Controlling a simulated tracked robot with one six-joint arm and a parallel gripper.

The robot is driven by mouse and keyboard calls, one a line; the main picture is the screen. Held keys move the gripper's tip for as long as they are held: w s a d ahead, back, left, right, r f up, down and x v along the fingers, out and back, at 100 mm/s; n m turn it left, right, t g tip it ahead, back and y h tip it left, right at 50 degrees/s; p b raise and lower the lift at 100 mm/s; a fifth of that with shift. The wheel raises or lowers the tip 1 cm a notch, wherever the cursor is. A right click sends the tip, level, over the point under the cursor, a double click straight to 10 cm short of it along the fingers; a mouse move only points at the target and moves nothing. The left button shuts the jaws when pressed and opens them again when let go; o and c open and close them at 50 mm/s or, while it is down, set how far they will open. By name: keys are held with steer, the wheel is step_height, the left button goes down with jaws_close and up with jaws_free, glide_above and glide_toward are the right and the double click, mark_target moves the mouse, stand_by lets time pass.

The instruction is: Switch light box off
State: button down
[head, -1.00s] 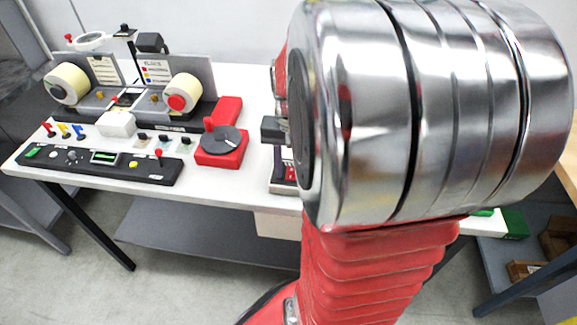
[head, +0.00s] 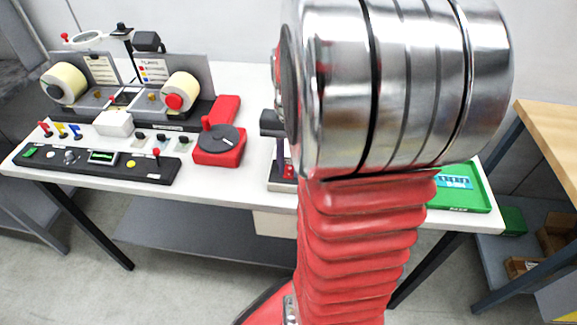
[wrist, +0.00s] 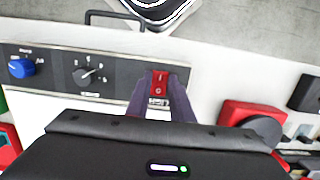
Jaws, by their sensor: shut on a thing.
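In the wrist view a red rocker switch (wrist: 158,84) sits at the right end of a dark control panel (wrist: 118,72). It bears a mark at the top and a round mark lower down; which side is pressed I cannot tell. My gripper (wrist: 158,94) has its two dark fingers on either side of the switch, shut on it. The small label below the switch is too blurred to read. A bright white surface (wrist: 30,108) lies beside the panel. In the head view my arm hides the gripper and the switch.
The panel also carries a blue knob (wrist: 21,68) and a black pointer knob (wrist: 90,76). A red unit with a dark disc (head: 219,146) stands left of my arm. A green tray (head: 466,197) lies at the table's right end.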

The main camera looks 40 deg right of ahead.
steer(key=shift+w+d+g+y, duration=0.1)
steer(key=shift+d+g+y, duration=0.15)
steer(key=shift+g+y, duration=0.35)
steer(key=c, duration=1.6)
jaws_free()
steer(key=shift+o, duration=0.2)
steer(key=shift+r, duration=0.1)
steer(key=v, duration=1.3)
steer(key=shift+r, duration=0.25)
steer(key=shift+d, duration=0.1)
